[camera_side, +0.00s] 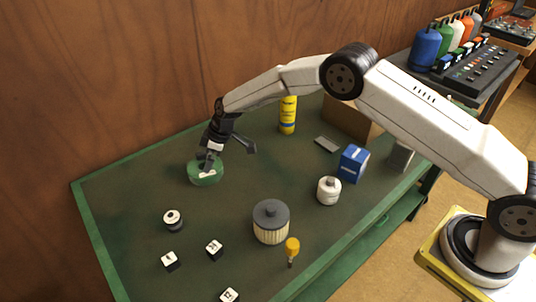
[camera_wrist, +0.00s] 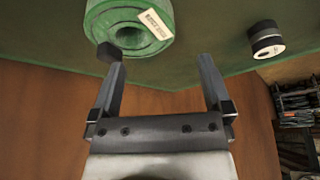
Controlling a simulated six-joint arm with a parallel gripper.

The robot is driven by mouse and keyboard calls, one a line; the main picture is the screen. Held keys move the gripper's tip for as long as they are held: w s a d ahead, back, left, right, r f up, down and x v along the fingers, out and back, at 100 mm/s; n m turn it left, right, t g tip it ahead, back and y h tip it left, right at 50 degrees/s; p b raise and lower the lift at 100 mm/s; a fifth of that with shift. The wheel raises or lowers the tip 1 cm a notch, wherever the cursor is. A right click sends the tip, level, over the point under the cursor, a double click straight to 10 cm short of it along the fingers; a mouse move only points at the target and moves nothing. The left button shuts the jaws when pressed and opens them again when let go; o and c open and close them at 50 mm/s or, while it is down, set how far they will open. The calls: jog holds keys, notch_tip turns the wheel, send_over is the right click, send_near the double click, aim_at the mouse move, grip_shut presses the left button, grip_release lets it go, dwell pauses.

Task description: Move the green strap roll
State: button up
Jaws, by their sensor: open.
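The green strap roll (camera_side: 205,175) lies on the green bench top near its far left, a coiled disc with a white label. It also shows in the wrist view at the top left (camera_wrist: 128,18), cut off by the frame's edge. My gripper (camera_side: 228,156) is open and empty, its fingers spread above and beside the roll in the side view. In the wrist view my gripper (camera_wrist: 158,58) has its left fingertip overlapping the roll's lower edge. The roll is not between the fingers. I cannot tell whether that fingertip touches it.
A small black-and-white spool (camera_side: 173,219) stands nearby and shows in the wrist view (camera_wrist: 265,39). A yellow can (camera_side: 288,115), a filter (camera_side: 271,222), a white jar (camera_side: 328,190), a blue box (camera_side: 353,163) and several small blocks stand around. The bench middle is clear.

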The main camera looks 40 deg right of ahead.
aim_at(204, 174)
jog(key=shift+f, duration=0.1)
jog(key=shift+x, duration=3.8)
jog(key=shift+c, duration=0.2)
grip_shut()
